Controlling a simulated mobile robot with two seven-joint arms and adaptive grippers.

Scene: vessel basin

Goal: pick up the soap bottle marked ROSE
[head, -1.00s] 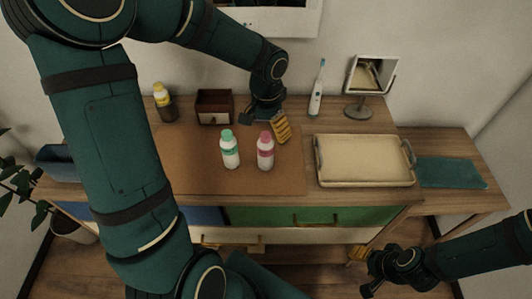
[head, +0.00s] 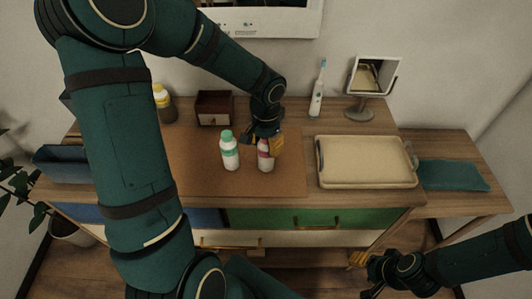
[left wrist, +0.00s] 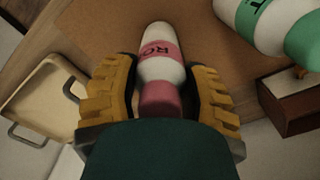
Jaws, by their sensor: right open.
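The soap bottle with a pink cap and pink label (head: 265,160) stands on the brown mat, right of a second bottle. In the left wrist view its label (left wrist: 160,50) shows the letters "RO"; the rest is hidden. My left gripper (head: 265,148) is down at this bottle, with one yellow-padded finger on each side in the left wrist view (left wrist: 162,75). The fingers are close to its sides; I cannot tell whether they touch. A white bottle with a green cap and label (head: 230,153) stands just left. My right gripper (head: 364,274) is open and empty, low in front of the cabinet.
A cream tray (head: 366,182) lies right of the mat (head: 190,180). Behind stand a small wooden drawer box (head: 214,108), a yellow-topped bottle (head: 163,102), an electric toothbrush (head: 317,95) and a mirror (head: 371,78). A teal cloth (head: 452,176) lies far right.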

